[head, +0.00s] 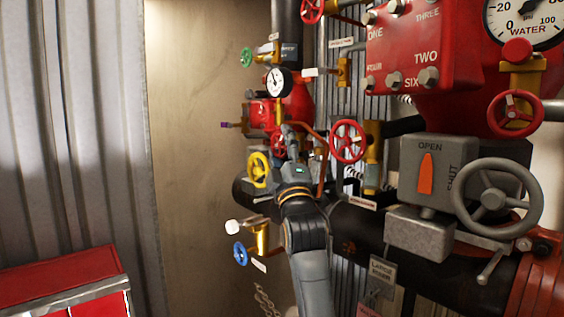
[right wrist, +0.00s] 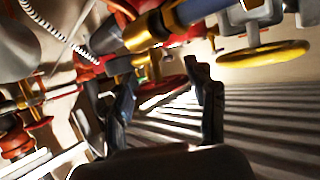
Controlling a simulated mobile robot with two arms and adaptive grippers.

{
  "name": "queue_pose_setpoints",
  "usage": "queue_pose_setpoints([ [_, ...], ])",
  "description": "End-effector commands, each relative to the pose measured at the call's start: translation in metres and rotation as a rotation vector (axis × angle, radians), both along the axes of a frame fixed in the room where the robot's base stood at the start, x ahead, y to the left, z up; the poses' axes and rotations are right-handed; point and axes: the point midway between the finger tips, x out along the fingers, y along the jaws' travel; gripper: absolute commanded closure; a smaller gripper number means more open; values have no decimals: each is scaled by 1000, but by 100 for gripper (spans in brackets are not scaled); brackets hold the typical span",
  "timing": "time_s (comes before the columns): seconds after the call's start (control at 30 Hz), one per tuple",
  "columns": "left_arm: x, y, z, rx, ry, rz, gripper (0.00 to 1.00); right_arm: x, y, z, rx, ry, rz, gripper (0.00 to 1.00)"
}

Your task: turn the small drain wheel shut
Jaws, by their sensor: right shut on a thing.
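The small drain wheel appears to be the small red handwheel (head: 279,145) at the fingers of my right gripper (head: 288,138), below the white dial gauge. My gripper partly hides it in the head view. In the right wrist view, the red rim (right wrist: 172,83) lies between the two dark fingers of the gripper (right wrist: 163,78), beside a brass valve body (right wrist: 140,32). The right gripper is shut on this wheel. The wheel's turn position cannot be read. My left gripper is not in view.
Close around stand a yellow wheel (head: 258,170), a larger red wheel (head: 348,141), a dial gauge (head: 277,82) and a blue wheel (head: 240,253). A large grey wheel (head: 498,198) is at right. A red cabinet (head: 65,285) stands at lower left.

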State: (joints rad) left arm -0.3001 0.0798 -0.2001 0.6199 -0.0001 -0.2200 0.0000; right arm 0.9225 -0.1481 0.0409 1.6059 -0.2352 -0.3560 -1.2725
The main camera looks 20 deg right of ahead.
Motion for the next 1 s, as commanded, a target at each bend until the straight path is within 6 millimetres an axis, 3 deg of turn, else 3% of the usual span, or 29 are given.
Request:
queue_pose_setpoints([
  [0.2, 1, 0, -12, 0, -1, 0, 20, 1, 0, -2, 23, -49, -1, 75],
  [0.63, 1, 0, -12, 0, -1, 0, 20, 0, 0, 1, 28, -61, 1, 75],
  [0.67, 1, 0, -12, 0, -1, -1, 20, 0, -1, 1, 28, -61, 1, 42],
  [0.77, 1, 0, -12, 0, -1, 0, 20, 0, 0, 1, 27, -61, 0, 21],
  [1.0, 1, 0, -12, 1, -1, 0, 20, 0, 0, 0, 26, -60, 0, 20],
])
